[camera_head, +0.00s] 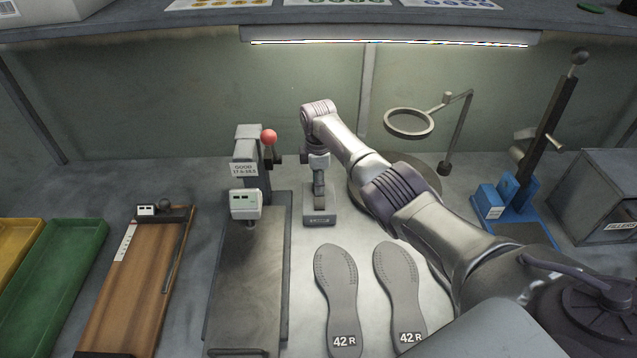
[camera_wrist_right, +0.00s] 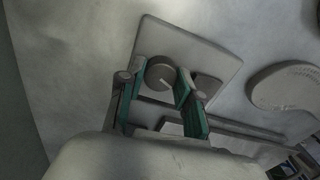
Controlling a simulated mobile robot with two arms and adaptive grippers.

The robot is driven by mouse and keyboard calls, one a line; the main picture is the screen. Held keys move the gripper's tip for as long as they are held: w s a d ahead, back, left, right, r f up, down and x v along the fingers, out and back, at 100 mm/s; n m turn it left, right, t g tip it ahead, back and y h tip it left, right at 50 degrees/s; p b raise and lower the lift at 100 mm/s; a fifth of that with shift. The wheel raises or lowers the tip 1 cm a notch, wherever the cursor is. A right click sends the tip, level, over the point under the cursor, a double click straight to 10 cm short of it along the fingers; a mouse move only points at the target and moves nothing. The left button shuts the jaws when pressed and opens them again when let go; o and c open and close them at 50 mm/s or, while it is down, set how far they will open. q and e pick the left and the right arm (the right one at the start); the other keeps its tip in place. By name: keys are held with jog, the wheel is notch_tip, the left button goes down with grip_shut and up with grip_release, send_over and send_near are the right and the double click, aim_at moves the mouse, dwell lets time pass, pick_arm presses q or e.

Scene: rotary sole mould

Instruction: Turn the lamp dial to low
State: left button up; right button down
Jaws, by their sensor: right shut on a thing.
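The lamp dial (camera_wrist_right: 160,71) is a round grey knob with a light pointer mark, on a pale rectangular plate (camera_wrist_right: 208,58) in the right wrist view. My right gripper (camera_wrist_right: 161,80) has its green-padded fingers on either side of the knob and is shut on it. In the head view my right gripper (camera_head: 319,182) points down over the small grey dial box (camera_head: 320,218) and hides the knob. The box's front label is too small to read. The lit strip lamp (camera_head: 390,43) hangs under the shelf. My left gripper is not in view.
A press with a red-balled lever (camera_head: 268,137) stands close left of the dial box. Two grey soles (camera_head: 336,285) marked 42 R lie in front. A ring magnifier (camera_head: 409,123) and a blue-based lever tool (camera_head: 517,205) stand to the right.

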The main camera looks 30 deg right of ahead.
jog(key=shift+w+r+n, duration=0.1)
jog(key=shift+r+n, duration=0.05)
jog(key=shift+n, duration=2.05)
jog(key=c, duration=0.8)
grip_release()
jog(key=shift+o, duration=0.2)
notch_tip(320, 180, up, 12)
